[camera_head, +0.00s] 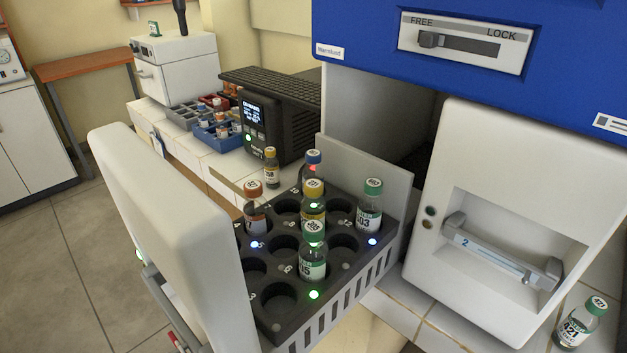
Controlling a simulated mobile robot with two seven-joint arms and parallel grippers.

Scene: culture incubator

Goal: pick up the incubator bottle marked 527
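The open incubator drawer holds a black rack (262,318) with round wells and several capped bottles. Inside are an orange-capped bottle (255,219) at left, a yellow-capped bottle (313,212) in the middle, a blue-capped bottle (313,159) at the back, a green-capped bottle ending in 03 (369,213) at right, and a green-capped bottle ending in 05 (312,265) nearer the front. A small yellow-capped bottle (271,170) shows at the back left. I cannot read 527 on any label. Neither gripper is in view.
The drawer's white front (165,220) stands at left. A shut drawer (515,215) marked 2 is at right, under a blue panel with a FREE/LOCK slider (460,43). Another green-capped bottle (580,322) stands on the tiles at lower right. Several rack wells are empty.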

